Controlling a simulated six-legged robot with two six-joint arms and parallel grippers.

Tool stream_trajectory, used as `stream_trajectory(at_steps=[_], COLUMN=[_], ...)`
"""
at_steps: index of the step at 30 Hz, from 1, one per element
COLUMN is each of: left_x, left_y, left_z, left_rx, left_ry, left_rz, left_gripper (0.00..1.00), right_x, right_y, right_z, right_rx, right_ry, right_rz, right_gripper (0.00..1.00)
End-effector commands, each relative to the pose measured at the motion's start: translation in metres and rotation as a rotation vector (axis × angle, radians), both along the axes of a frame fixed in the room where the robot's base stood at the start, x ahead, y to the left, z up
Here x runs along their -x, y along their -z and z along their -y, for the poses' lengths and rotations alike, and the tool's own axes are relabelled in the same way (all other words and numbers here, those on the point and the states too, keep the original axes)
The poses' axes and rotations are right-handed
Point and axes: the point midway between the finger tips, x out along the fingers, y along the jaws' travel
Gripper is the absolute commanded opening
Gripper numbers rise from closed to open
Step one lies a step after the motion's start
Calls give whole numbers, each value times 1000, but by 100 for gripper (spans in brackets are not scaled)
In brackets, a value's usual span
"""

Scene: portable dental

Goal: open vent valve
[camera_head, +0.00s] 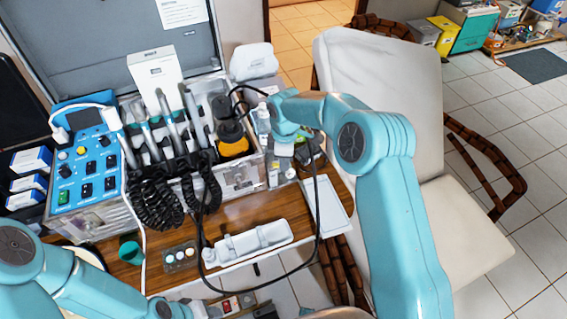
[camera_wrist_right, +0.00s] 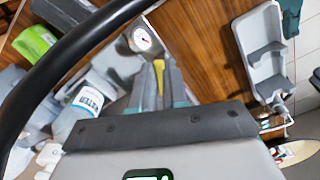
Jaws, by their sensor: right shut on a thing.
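In the right wrist view, my right gripper (camera_wrist_right: 160,82) has its fingers closed on a narrow yellow piece (camera_wrist_right: 159,68), which looks like the vent valve's handle. A round white gauge (camera_wrist_right: 142,38) sits just beyond the fingertips on a metal part. The valve body is mostly hidden by the fingers. In the head view, my right gripper (camera_head: 290,142) reaches down at the right end of the dental unit (camera_head: 240,178); its fingertips and the valve are hard to make out there. My left arm enters at the lower left; its fingers cannot be made out clearly.
A white bottle (camera_wrist_right: 78,110) and a green item (camera_wrist_right: 34,42) stand near the right gripper. A black hose (camera_head: 317,215) loops over the wooden table. A white holder (camera_head: 250,241) and a flat pale tray (camera_head: 326,206) lie at the front. A cream chair (camera_head: 390,95) stands to the right.

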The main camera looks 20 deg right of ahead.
Motion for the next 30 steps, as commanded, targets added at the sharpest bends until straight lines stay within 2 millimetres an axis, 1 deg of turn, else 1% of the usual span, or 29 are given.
stream_trajectory(at_steps=[1,6,12,19,30], left_x=[0,0,0,0,0], left_y=[0,0,1,1,1], left_z=[0,0,0,0,0], left_rx=[0,0,0,0,0], left_ry=[0,0,0,0,0], left_rz=[0,0,0,0,0], left_gripper=[43,43,43,43,43], right_x=[-2,-7,-10,-12,-13], right_y=[-2,-3,-3,-3,-4], right_z=[3,5,6,6,7], right_rx=[3,3,4,4,5], right_ry=[-33,-142,-227,-272,-279], right_rz=[3,4,6,7,9], right_gripper=[0,0,0,0,0])
